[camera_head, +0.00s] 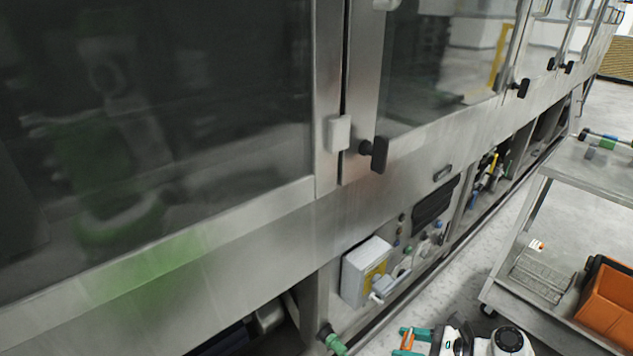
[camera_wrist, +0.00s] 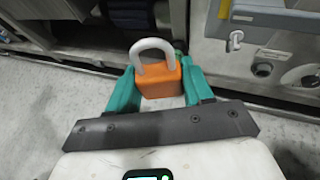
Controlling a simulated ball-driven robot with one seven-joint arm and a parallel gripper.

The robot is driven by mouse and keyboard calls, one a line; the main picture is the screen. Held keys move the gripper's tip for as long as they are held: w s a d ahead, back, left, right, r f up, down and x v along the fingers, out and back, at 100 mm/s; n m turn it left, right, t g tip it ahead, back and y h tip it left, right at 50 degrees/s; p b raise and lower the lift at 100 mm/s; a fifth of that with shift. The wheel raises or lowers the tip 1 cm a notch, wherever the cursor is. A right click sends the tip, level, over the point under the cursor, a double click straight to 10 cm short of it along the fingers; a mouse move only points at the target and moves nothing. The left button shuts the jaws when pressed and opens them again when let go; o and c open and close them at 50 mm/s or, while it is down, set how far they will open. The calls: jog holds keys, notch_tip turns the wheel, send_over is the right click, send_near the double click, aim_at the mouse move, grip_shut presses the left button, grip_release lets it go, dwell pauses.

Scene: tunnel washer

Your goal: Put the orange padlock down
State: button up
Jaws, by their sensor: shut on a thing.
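The orange padlock (camera_wrist: 160,80) with its pale shackle is between the two teal fingers of my gripper (camera_wrist: 160,88) in the wrist view. The gripper is shut on the padlock's body, and the shackle points away from the palm. In the head view, my gripper (camera_head: 413,342) is at the bottom edge, with a small orange part of the padlock (camera_head: 407,339) between its teal fingers. It is in front of the lower panel of the washer, and no surface shows touching the padlock.
The steel washer (camera_head: 250,225) with glass doors runs along the left. A grey box (camera_head: 365,272) with a yellow label is on its lower panel. Grey floor lies between.

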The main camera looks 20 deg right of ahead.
jog(key=w+a+r+n+g+y+p, duration=0.1)
jog(key=a+r, duration=0.3)
jog(key=a, duration=0.3)
jog(key=w+a+r+n+y, duration=0.1)
jog(key=a+r, duration=0.3)
jog(key=a, duration=0.3)
jog(key=s+d+m+t+h+p, duration=0.2)
jog(key=s+m+t+h+p, duration=0.2)
jog(key=m+h+p, duration=0.4)
jog(key=r+h+p, duration=0.1)
jog(key=a+r+m+p, duration=0.1)
jog(key=r+p, duration=0.1)
jog(key=a+r+m+t+h+p, duration=0.1)
jog(key=p, duration=0.1)
jog(key=shift+w+a+r+h, duration=0.1)
jog(key=shift+w+r+h, duration=0.05)
jog(key=shift+h, duration=0.15)
